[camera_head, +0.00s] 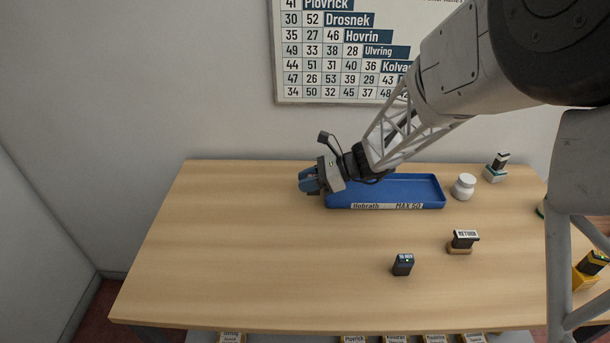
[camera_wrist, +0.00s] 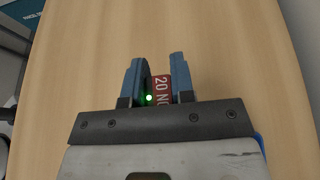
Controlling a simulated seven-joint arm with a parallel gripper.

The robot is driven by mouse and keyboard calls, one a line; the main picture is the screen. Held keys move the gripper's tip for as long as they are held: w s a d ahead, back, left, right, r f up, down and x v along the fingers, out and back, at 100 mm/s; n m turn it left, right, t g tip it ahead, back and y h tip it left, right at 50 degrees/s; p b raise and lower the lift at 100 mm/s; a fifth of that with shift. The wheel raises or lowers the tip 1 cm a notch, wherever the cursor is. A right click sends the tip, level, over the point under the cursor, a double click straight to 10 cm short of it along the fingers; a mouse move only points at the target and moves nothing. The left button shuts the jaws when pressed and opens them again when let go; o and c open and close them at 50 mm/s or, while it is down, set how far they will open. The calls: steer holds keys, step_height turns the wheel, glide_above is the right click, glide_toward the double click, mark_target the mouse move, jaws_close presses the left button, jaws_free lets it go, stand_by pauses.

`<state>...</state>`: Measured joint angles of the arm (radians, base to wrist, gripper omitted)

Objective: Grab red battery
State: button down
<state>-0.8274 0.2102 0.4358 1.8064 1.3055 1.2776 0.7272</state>
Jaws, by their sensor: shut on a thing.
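My gripper (camera_head: 311,181) is over the left part of the table, near the left end of the blue tray. In the wrist view its two blue fingers (camera_wrist: 156,66) are shut on the red battery (camera_wrist: 160,88). The battery shows a red face with white lettering that begins "20 NO", and a green light glows beside it. The rest of it is hidden between the fingers and behind the gripper body. In the head view I cannot make out the battery.
A blue tray (camera_head: 335,206) labelled "Hobrath MAX 50" lies at the back. A yellow holder (camera_head: 583,279) is at far right. The table's left half is clear.

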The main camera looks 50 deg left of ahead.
steer(key=shift+s+d, duration=0.1)
steer(key=shift+d, duration=0.1)
stand_by(0.6)
